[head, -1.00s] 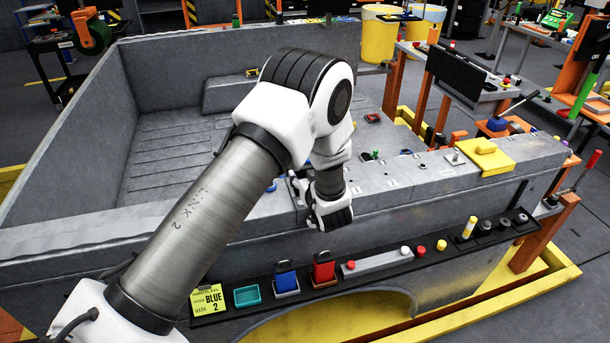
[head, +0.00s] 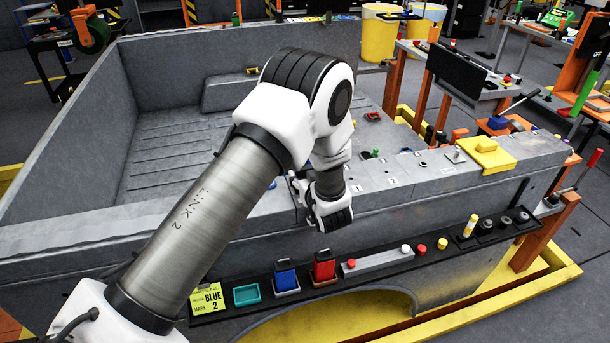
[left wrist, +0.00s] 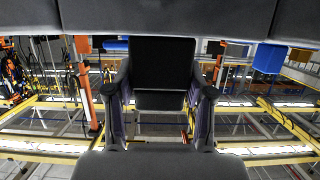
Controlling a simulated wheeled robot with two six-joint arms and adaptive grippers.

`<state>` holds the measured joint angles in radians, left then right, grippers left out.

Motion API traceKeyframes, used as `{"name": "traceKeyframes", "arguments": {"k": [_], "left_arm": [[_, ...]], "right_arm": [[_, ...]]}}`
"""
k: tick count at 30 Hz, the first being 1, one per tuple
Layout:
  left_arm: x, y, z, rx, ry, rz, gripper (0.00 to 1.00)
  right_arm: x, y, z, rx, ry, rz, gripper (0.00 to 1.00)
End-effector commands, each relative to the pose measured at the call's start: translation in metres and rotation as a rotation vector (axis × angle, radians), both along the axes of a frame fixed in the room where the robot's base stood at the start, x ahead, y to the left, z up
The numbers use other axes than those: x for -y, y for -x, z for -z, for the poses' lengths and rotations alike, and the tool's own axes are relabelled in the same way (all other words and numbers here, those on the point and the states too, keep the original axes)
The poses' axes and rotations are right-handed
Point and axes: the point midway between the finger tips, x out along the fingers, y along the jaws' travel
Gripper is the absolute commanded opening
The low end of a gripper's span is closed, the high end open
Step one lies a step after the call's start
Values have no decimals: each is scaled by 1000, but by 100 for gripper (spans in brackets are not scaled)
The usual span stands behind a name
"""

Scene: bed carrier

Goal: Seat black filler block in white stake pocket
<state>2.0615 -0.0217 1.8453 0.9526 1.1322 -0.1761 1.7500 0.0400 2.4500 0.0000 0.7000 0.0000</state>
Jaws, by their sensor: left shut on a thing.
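My left gripper (head: 301,188) is at the near side rail (head: 440,175) of the grey truck bed, mostly hidden behind my own wrist in the head view. In the left wrist view the gripper (left wrist: 160,97) is shut, with a dark rectangular block (left wrist: 163,72) between its two fingers. This looks like the black filler block. I cannot make out the white stake pocket; my arm covers part of the rail. Whether the block touches the rail cannot be told. My right gripper does not show.
A yellow block (head: 487,157) sits on the rail's right part, near small labelled fittings. A black shelf below holds a teal tray (head: 247,294), a blue part (head: 286,276), a red part (head: 324,268) and several knobs. The bed floor (head: 170,160) is largely clear.

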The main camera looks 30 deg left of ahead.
Motion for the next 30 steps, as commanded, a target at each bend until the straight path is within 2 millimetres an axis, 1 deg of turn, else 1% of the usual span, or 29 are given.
{"name": "traceKeyframes", "arguments": {"k": [30], "left_arm": [[0, 0, 27, 0, 0, 0, 19]], "right_arm": [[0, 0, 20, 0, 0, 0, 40]]}}
